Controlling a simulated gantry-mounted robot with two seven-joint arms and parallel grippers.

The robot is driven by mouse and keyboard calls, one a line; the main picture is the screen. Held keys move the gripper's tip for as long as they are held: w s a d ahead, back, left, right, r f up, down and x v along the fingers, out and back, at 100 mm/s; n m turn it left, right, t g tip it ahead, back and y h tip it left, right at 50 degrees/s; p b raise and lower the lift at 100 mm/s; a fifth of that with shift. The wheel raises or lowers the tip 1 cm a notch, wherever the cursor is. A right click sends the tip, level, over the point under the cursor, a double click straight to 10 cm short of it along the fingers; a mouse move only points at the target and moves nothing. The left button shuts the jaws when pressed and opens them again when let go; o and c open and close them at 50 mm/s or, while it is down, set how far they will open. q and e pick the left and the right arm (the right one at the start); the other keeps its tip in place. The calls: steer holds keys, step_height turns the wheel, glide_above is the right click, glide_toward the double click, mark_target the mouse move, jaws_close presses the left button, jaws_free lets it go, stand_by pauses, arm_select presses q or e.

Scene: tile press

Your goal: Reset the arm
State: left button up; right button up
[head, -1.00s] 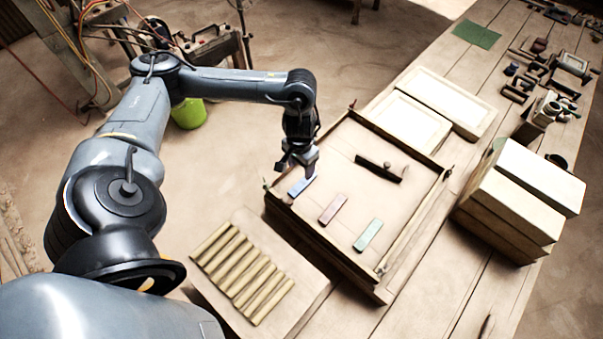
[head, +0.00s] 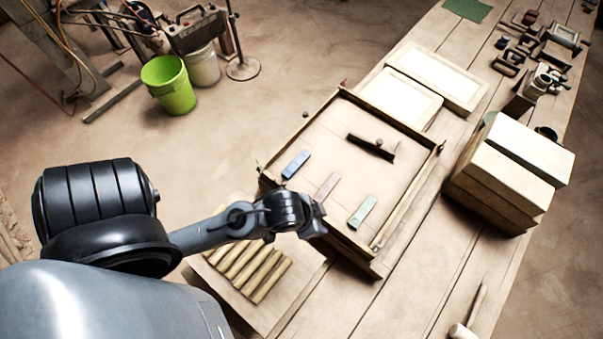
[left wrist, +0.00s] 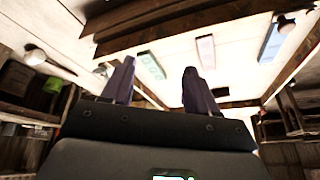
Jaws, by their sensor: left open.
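My left gripper (left wrist: 158,88) is open in the left wrist view, with nothing between its two fingers. In the head view my left arm is folded low, its wrist near the tray's front left edge, and the fingers are hard to make out. Three tiles lie in a row in the wooden tray (head: 419,193): blue (head: 296,164), pink (head: 327,187) and green (head: 362,211). They also show in the left wrist view: green (left wrist: 151,66), pink (left wrist: 206,52) and blue (left wrist: 271,42). My right gripper is not in view.
A dark-handled tool (head: 371,146) lies in the tray. A board with several wooden strips (head: 262,272) is partly behind my arm. Stacked blocks (head: 500,195) stand at right, and a mallet (head: 468,325) lies at front right. A green bucket (head: 168,84) stands on the floor.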

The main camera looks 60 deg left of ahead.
arm_select(q)
steer(key=s, duration=0.1)
steer(key=s+a, duration=0.1)
steer(key=s+g, duration=0.1)
steer(key=shift+s+a+f, duration=0.1)
steer(key=shift+a+f, duration=0.2)
steer(key=shift+f, duration=0.1)
steer(key=shift+r, duration=0.15)
step_height(320, 180, up, 21)
steer(key=p, duration=2.1)
steer(key=shift+r+p, duration=0.2)
steer(key=shift+p, duration=0.15)
